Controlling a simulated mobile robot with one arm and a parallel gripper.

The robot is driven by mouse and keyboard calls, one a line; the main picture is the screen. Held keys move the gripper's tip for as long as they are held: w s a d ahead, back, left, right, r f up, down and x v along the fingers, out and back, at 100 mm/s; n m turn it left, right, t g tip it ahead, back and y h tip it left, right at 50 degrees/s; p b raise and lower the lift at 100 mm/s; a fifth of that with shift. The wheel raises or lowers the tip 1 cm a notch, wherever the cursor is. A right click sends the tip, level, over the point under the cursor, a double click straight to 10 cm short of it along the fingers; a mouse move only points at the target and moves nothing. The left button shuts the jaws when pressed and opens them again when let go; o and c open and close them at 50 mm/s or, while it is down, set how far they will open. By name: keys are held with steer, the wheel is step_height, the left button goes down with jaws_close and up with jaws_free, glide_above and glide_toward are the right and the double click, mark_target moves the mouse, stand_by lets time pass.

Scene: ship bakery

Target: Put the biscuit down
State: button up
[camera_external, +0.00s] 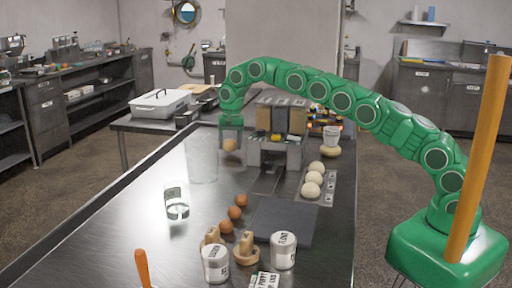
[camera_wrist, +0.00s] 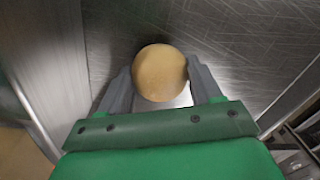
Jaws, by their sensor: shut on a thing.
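The biscuit (camera_wrist: 160,73) is a round, golden-tan disc. In the wrist view it sits between the two grey fingers of my gripper (camera_wrist: 160,88), which is shut on it. In the external view my green arm reaches over the steel table (camera_external: 120,232), and my gripper (camera_external: 230,140) points down at the table's far part. The biscuit (camera_external: 230,145) shows small at the fingertips. I cannot tell from these views whether it touches the table top.
A clear cylinder (camera_external: 202,160) stands just left of my gripper. A grey stand with boxes (camera_external: 280,150) is close on the right. Pale dough balls (camera_external: 312,184), brown eggs (camera_external: 235,212), a glass jar (camera_external: 175,200) and white canisters (camera_external: 284,250) are nearer. The table's left side is mostly bare.

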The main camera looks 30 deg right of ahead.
mark_target(230, 140)
steer(key=shift+f, duration=0.95)
steer(key=shift+f, duration=0.1)
steer(key=o, duration=1.1)
steer(key=shift+c, duration=0.2)
steer(key=shift+s+d+r, duration=0.1)
steer(key=shift+r, duration=1.85)
steer(key=shift+d+r, duration=0.1)
steer(key=shift+r, duration=1.85)
